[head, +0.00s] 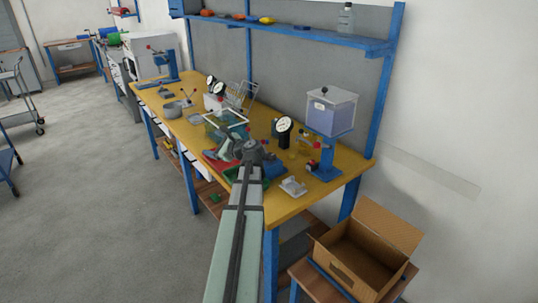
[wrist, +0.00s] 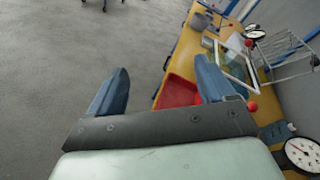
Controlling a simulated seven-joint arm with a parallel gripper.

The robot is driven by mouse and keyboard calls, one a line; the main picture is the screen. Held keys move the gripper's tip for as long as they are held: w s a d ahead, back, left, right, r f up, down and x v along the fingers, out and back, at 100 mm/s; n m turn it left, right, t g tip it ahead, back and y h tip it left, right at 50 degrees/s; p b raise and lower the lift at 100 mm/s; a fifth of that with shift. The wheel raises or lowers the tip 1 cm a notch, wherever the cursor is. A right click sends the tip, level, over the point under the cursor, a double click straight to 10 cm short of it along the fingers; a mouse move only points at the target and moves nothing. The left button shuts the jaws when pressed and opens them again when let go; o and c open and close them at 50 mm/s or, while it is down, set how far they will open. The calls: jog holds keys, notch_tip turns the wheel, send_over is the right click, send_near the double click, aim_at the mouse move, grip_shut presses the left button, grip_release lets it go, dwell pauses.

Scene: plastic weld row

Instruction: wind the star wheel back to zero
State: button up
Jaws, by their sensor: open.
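I cannot clearly make out the star wheel in either view. Small red knobs show beside the blue stand (head: 327,160) at the right end of the bench, too small to tell whether they belong to a wheel. In the wrist view, a red ball (wrist: 252,106) shows just right of my gripper, and what it is fixed to is hidden. My gripper (wrist: 160,85) is open and empty, its two blue fingers wide apart, with floor and the bench edge beyond them. In the head view my arm reaches over the bench's front edge and hides what lies beneath.
The yellow bench (head: 290,207) carries a red tray (wrist: 178,93), a framed clear panel (wrist: 236,66), a wire rack (wrist: 285,48) and a dial gauge (wrist: 302,153) close to my gripper. A clear-sided box (head: 331,112) tops the blue stand. An open carton (head: 340,270) stands front right.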

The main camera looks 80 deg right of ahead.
jog(key=s+d+r+n+g, duration=0.2)
jog(key=s+d+r+n, duration=0.15)
jog(key=r, duration=0.25)
jog(key=n+g+y, duration=0.3)
jog(key=n+g, duration=0.8)
send_over(270, 156)
jog(key=a, duration=0.5)
jog(key=f, duration=0.2)
jog(key=d+f+n, duration=0.1)
jog(key=f, duration=0.3)
jog(key=d+f, duration=0.2)
jog(key=f, duration=0.2)
jog(key=d+f+n, duration=0.1)
jog(key=f, duration=0.4)
jog(key=shift+d+n+y, duration=0.3)
jog(key=shift+n+y, duration=0.05)
jog(key=shift+y, duration=0.05)
jog(key=c, duration=1)
jog(key=shift+c, duration=0.3)
